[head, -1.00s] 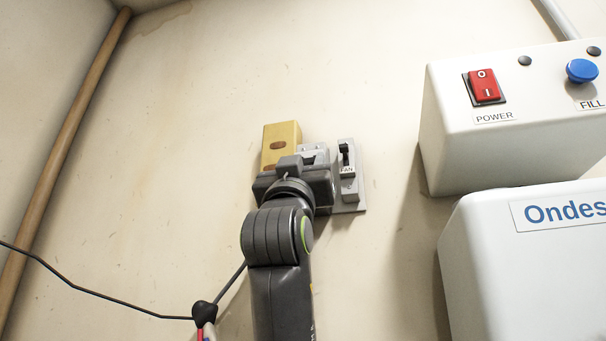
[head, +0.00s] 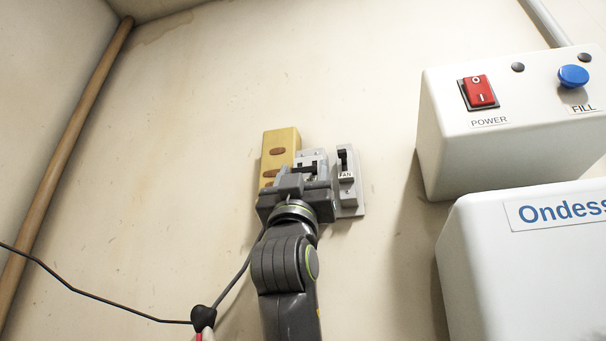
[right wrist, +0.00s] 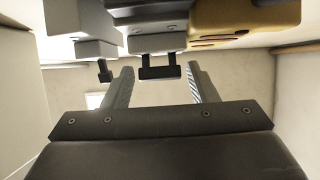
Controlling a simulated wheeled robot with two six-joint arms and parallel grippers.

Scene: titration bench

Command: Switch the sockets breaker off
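A grey breaker (head: 311,157) with a dark lever stands on the wall between a yellow block and the breaker labelled FAN. Its own label is hidden, so I cannot read that it is the sockets one. My right gripper (head: 302,178) is just below and in front of it, covering its lower part. In the right wrist view my right gripper (right wrist: 160,72) is open, with its two fingers apart. The black lever (right wrist: 160,73) shows between the fingertips, and a gap shows on each side. I cannot tell the lever's setting. My left gripper is out of view.
A white box with a red POWER switch (head: 479,92) juts out at the right. A black cable (head: 100,302) hangs at lower left.

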